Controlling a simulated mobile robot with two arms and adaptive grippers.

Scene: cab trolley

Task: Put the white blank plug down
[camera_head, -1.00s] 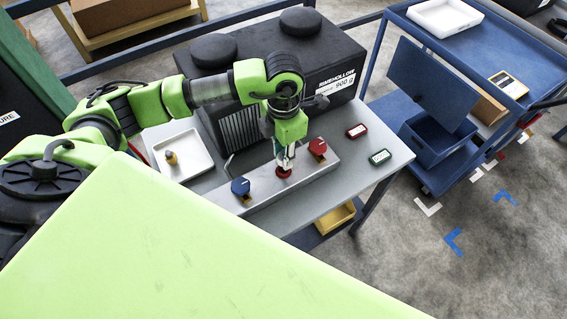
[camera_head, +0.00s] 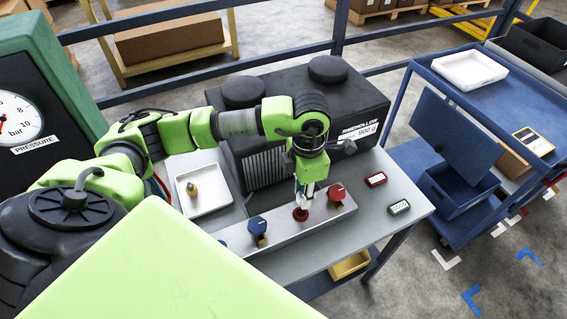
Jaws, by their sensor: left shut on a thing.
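My left gripper (camera_head: 303,199) points down above a grey bar on the bench. It is shut on a small pale thing, which I take to be the white blank plug (camera_head: 304,200); the fingers hide most of it. Just under the fingertips is a round red fitting (camera_head: 300,214) on the bar. I cannot tell whether the plug touches it. My right gripper is not in view.
The grey bar (camera_head: 282,232) also bears a blue knob (camera_head: 257,225) and a red knob (camera_head: 337,191). A white tray (camera_head: 219,201) with a brass piece (camera_head: 192,189) lies left. A black machine (camera_head: 360,98) stands behind. Red (camera_head: 376,179) and green (camera_head: 399,207) labelled pieces lie right.

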